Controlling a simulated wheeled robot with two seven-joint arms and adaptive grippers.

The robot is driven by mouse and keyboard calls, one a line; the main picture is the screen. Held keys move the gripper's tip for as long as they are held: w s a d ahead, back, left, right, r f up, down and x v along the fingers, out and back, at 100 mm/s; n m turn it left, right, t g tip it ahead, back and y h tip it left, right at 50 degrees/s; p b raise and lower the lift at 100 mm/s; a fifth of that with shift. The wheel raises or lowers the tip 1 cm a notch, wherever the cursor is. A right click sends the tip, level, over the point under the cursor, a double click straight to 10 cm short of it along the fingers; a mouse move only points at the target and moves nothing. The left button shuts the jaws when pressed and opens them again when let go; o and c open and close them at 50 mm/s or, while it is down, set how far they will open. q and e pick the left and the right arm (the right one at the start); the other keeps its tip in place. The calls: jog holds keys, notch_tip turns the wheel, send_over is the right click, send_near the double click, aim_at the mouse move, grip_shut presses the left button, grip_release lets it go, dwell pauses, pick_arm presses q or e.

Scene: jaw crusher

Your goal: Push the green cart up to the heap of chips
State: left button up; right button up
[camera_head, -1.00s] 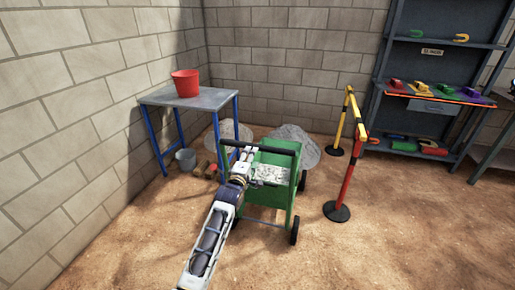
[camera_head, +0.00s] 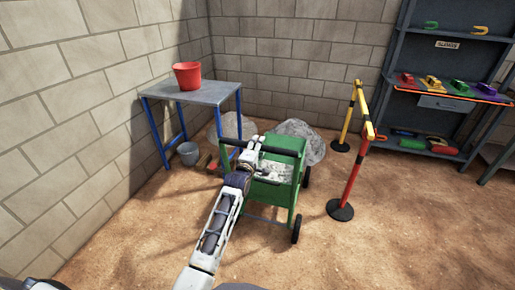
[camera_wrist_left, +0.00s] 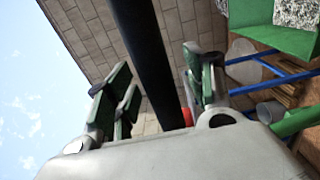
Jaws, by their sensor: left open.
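The green cart (camera_head: 282,190) stands upright on the dirt floor in the head view, with grey-white chips (camera_head: 272,173) in its tray. Its black push handle (camera_head: 232,145) faces me. My left gripper (camera_head: 252,150) is at this handle. In the left wrist view the black handle bar (camera_wrist_left: 150,60) passes between the spread fingers of my left gripper (camera_wrist_left: 157,85). A grey heap of chips (camera_head: 310,146) lies behind the cart, partly hidden by it. I cannot tell whether the cart touches the heap. My right gripper is not in view.
A table (camera_head: 210,94) with a red bucket (camera_head: 187,75) stands left of the cart, a grey bucket (camera_head: 188,153) beneath it. A yellow-red barrier (camera_head: 353,178) stands close on the cart's right. A shelf (camera_head: 428,107) is beyond. A paler heap (camera_head: 228,124) lies behind the handle.

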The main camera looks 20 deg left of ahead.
pick_arm(q)
jog(key=shift+c, duration=1.9)
grip_shut()
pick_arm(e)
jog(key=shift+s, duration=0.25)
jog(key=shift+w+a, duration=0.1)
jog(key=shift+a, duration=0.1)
pick_arm(q)
jog(key=shift+f, duration=0.25)
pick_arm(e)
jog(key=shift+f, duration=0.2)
